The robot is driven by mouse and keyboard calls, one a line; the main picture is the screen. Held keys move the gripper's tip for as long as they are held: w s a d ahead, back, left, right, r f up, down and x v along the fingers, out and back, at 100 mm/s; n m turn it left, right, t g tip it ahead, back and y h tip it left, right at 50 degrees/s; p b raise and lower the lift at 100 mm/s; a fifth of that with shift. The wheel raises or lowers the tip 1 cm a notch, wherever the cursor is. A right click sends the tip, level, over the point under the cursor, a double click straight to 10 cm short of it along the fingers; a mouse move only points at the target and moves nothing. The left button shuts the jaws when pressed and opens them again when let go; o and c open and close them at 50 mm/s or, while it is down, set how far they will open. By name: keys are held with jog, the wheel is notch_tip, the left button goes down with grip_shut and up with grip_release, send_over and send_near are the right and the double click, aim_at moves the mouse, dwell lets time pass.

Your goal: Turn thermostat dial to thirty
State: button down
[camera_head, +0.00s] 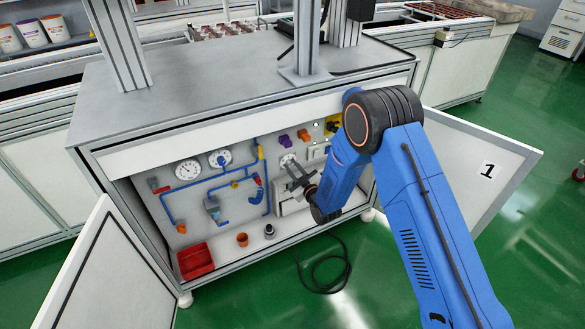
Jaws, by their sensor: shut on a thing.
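My gripper (291,166) reaches into the open cabinet from the right, its grey fingers against the back panel. It is shut on a small pale round dial (286,159), which appears to be the thermostat dial. The fingers hide part of the dial, and its scale and pointer are too small to read.
Two white round gauges (187,170) and blue pipes (190,186) are left of my gripper. Purple (284,140) and orange (304,135) knobs sit above it. A red tray (195,261) and an orange cup (242,239) stand on the cabinet floor. Doors (487,160) stand open either side.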

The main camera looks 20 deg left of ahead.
jog(key=m, duration=0.4)
jog(key=shift+m, duration=0.3)
jog(key=m, duration=0.3)
jog(key=shift+m, duration=0.4)
jog(key=m, duration=1.2)
jog(key=shift+f+m, duration=0.1)
jog(key=shift+m, duration=0.2)
jog(key=m, duration=0.3)
jog(key=shift+d+m, duration=0.1)
jog(key=shift+m, duration=0.2)
jog(key=m, duration=0.3)
jog(key=shift+m, duration=2.2)
